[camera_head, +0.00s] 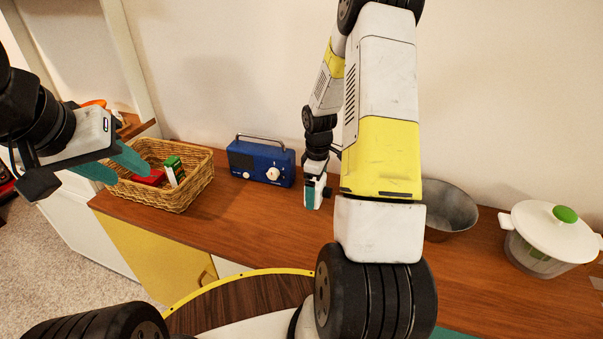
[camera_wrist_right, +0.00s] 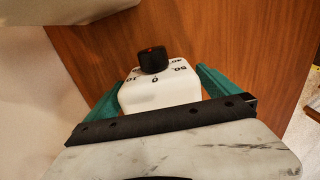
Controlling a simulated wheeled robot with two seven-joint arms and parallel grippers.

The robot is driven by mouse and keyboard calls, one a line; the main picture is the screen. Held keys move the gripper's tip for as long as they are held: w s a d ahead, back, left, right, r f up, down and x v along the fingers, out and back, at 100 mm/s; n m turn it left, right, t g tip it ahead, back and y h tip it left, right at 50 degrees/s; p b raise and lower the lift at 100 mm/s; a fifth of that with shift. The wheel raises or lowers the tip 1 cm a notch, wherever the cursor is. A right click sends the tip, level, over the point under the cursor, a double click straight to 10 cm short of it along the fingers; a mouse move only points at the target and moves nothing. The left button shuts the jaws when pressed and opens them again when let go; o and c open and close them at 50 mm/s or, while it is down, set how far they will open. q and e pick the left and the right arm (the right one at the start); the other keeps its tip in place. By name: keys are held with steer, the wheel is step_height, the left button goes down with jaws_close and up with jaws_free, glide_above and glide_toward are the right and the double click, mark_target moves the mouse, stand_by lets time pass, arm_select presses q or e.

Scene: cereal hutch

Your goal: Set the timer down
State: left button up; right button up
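The timer (camera_wrist_right: 160,92) is a white block with a black knob and printed numbers, seen in the right wrist view. My right gripper (camera_wrist_right: 160,95) has a teal finger against each side of it and is shut on it. In the head view my right gripper (camera_head: 314,198) points down at the wooden counter (camera_head: 250,215), right of the blue radio; the timer is not clearly visible there. I cannot tell whether the timer touches the counter. My left gripper (camera_head: 125,173) is open and empty, above the left side of the wicker basket.
The wicker basket (camera_head: 201,184) holds a red and a green box. The blue radio (camera_head: 262,163) stands right of it. A grey metal bowl (camera_head: 452,208) and a white salad spinner (camera_head: 548,236) stand at the right. My right arm hides part of the counter.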

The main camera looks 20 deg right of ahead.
step_height(320, 180, up, 12)
steer(key=shift+r, duration=0.15)
steer(key=s+a+r+m+t, duration=0.2)
steer(key=s+a+r, duration=0.15)
steer(key=r, duration=0.35)
steer(key=s+a+r+m+t, duration=0.1)
steer(key=s+a+r+m, duration=0.15)
steer(key=s+r, duration=0.35)
steer(key=s+a+r+m+t+y, duration=0.1)
steer(key=s+a+r+m, duration=0.1)
steer(key=s, duration=0.4)
steer(key=s+a+r+m+t+y, duration=0.1)
steer(key=s+a+r+m+t, duration=0.1)
steer(key=s+a+r+m, duration=0.1)
steer(key=s+a+r, duration=0.1)
steer(key=s+r, duration=0.1)
steer(key=s, duration=0.1)
steer(key=shift+m, duration=0.25)
